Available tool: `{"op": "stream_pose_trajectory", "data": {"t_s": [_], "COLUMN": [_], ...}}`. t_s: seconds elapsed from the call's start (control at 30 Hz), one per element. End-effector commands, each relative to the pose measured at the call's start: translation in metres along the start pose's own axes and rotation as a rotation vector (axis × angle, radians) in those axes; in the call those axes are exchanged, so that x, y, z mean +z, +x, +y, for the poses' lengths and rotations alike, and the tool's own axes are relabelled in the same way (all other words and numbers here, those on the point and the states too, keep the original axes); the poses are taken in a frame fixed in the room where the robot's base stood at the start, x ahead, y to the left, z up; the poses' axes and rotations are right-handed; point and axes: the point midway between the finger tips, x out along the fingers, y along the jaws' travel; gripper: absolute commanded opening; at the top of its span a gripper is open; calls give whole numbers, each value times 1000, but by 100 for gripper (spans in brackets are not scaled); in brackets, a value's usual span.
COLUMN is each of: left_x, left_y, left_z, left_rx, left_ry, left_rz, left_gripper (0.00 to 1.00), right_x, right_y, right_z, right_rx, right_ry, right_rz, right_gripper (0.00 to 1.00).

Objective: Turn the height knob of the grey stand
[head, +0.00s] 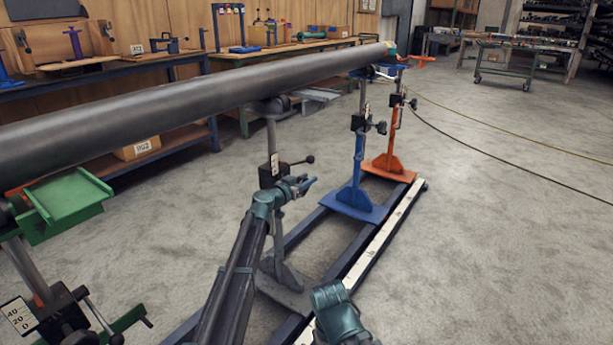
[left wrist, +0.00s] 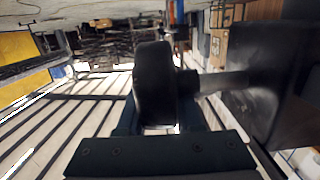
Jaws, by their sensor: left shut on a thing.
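The grey stand (head: 273,140) is upright under the pipe (head: 180,100), between the green and blue stands. Its black clamp block (head: 269,172) carries a scale plate and a lever with a black ball end. My left gripper (head: 298,184) is beside this block, at the knob's height. In the left wrist view the black height knob (left wrist: 153,85) is between the fingers, and the gripper is shut on it. The knob's shaft (left wrist: 222,81) runs right into the dark block (left wrist: 262,95). In the head view the gripper mostly hides the knob.
A green stand (head: 68,205) is at the left. A blue stand (head: 357,170) and an orange stand (head: 391,140) are farther along the dark base rail (head: 370,250). Workbenches (head: 180,65) line the wall.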

Motion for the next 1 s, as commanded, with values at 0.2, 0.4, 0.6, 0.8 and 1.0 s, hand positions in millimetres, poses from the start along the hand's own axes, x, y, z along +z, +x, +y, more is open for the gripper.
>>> {"op": "stream_pose_trajectory", "data": {"t_s": [0.2, 0.4, 0.6, 0.8, 1.0], "left_x": [-4, 2, 9, 13, 16], "left_y": [2, 4, 5, 5, 5], "left_z": [-1, -1, 0, 0, 0], "left_rx": [-1, -1, -1, -1, -1], "left_ry": [3, 2, 2, 1, 1], "left_rz": [-152, -292, -401, -465, -490], "left_gripper": [0, 0, 0, 0, 0], "right_x": [2, 3, 4, 5, 5], "right_y": [-36, -59, -74, -82, -84], "right_z": [4, 6, 8, 9, 9], "right_rx": [0, 0, 2, 4, 4], "right_ry": [-7, -13, -9, -7, -6], "right_rz": [0, 0, -1, -2, -2], "right_gripper": [0, 0, 0, 0, 0]}}
